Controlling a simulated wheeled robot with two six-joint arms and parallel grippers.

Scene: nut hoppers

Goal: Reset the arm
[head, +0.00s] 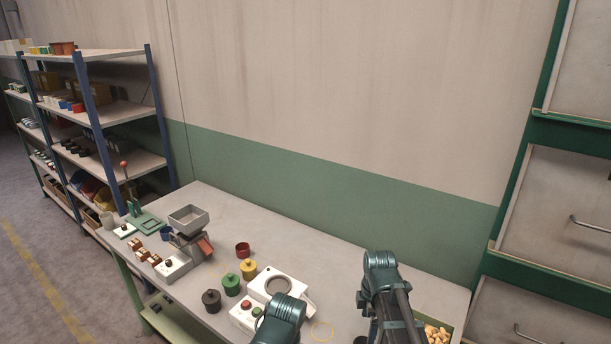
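Two teal arm parts of mine rise from the bottom of the head view. One is left of centre, in front of a white device with a round opening (279,286). The other is further right, over the right part of the grey table (335,258). Neither gripper's fingers can be seen, so I cannot see whether they hold anything. A grey hopper (188,217) stands on a machine at the table's left part.
A red cup (242,249) and yellow (248,268), green (231,285) and black (211,301) lidded pots stand mid-table. A box with buttons (246,314) is in front. Nuts (437,334) lie at right. Shelves (110,112) stand left; the table's back strip is clear.

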